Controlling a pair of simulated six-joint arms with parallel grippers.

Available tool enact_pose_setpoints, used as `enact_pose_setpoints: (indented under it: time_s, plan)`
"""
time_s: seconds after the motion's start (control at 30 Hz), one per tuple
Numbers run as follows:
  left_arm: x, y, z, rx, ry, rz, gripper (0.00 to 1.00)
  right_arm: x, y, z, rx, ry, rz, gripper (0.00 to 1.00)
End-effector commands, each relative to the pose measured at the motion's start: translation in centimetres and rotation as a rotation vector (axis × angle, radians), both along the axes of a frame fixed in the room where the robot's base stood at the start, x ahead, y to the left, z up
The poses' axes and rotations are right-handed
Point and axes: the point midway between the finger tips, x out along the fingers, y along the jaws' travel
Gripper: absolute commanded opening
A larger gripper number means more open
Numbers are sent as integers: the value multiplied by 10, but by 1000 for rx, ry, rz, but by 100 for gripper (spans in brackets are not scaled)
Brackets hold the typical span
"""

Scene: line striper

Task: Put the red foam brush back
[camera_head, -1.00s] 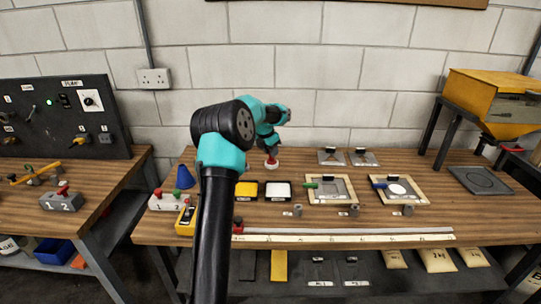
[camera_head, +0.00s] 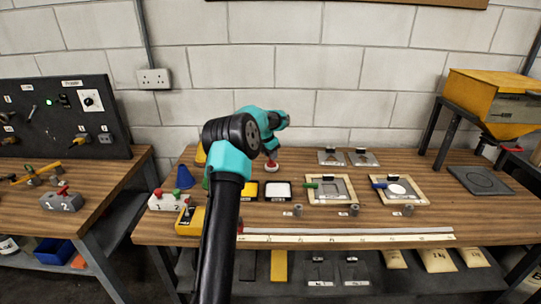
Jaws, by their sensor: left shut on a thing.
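My right gripper is not in view.
A yellow pad (camera_head: 247,190) and a white pad (camera_head: 278,191) lie in front of the gripper. Framed screens (camera_head: 330,190) lie to the right. A blue cone (camera_head: 184,177) stands at left. A yellow hopper (camera_head: 497,95) stands at far right.

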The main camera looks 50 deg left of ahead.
Motion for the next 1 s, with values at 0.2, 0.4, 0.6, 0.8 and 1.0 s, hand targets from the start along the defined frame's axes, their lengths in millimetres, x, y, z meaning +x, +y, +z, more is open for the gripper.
enact_pose_setpoints:
  time_s: [0.2, 0.4, 0.6, 0.8, 1.0]
  plan:
    - [0, 0, -2, 1, -1, 0, 11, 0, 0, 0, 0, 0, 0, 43]
    - [0, 0, -5, 1, -1, 0, 11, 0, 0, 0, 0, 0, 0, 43]
    - [0, 0, -6, 1, -1, 0, 45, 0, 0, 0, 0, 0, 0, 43]
    - [0, 0, -5, 1, -1, 0, 56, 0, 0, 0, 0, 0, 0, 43]
    - [0, 0, -4, 1, -1, 0, 56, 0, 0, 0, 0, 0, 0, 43]
